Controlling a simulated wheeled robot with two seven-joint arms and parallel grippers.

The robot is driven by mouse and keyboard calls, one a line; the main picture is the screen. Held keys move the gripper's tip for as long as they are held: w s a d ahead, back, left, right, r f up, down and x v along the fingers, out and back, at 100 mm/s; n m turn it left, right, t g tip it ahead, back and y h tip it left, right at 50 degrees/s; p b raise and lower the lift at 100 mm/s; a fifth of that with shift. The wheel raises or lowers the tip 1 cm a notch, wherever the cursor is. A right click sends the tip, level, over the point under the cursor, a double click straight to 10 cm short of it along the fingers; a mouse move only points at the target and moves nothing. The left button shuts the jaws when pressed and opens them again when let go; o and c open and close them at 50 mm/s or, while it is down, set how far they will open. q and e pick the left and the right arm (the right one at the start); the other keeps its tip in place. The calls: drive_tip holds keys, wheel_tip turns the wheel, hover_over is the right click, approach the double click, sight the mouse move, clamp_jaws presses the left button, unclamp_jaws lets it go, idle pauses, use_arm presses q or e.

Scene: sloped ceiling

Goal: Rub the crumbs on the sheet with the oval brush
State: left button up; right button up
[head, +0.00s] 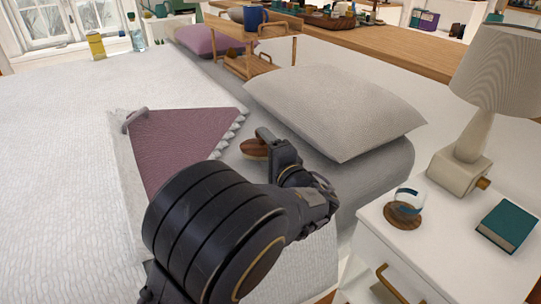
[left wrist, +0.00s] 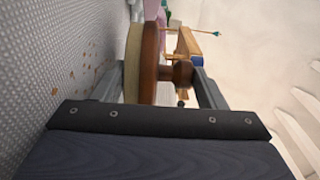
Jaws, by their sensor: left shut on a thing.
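The oval brush (head: 254,149) has a brown wooden back and shows just beyond my left gripper (head: 277,141) in the head view, over the grey sheet (head: 325,175) beside the pillow. In the left wrist view the brush (left wrist: 150,62) has a round knob (left wrist: 182,73) between the fingers of my left gripper (left wrist: 165,85), which is shut on it. The pale bristles face the sheet (left wrist: 50,60); whether they touch it I cannot tell. Several small brown crumbs (left wrist: 72,75) lie scattered on the sheet beside the bristles. In the head view the crumbs are hidden. My right gripper is not in view.
A large grey pillow (head: 335,105) lies close beyond the gripper. A purple tasselled blanket (head: 185,145) lies to its left. A wooden stand (head: 250,65) with a blue mug (head: 254,16) is behind. A nightstand (head: 385,245) holds a lamp (head: 475,125) and book (head: 507,226).

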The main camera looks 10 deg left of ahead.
use_arm(q)
drive_tip(key=shift+w+a, duration=0.35)
drive_tip(key=shift+r, duration=0.2)
drive_tip(key=shift+d, duration=0.1)
drive_tip(key=shift+r+v, duration=0.15)
drive_tip(key=shift+v, duration=2.5)
drive_tip(key=shift+r+v, duration=0.15)
drive_tip(key=shift+v, duration=2.55)
drive_tip(key=shift+s+a+r, duration=0.1)
drive_tip(key=shift+s+a, duration=0.4)
drive_tip(key=shift+a, duration=0.05)
drive_tip(key=shift+b+x, duration=0.65)
drive_tip(key=shift+x, duration=2.95)
drive_tip(key=shift+w+a+r+b, duration=0.1)
drive_tip(key=shift+w+a+b, duration=0.1)
drive_tip(key=shift+w+a, duration=0.35)
drive_tip(key=shift+w+a+r+b, duration=0.15)
drive_tip(key=shift+w+a, duration=0.15)
drive_tip(key=shift+a, duration=0.35)
drive_tip(key=shift+w+a, duration=0.2)
drive_tip(key=shift+r, duration=0.15)
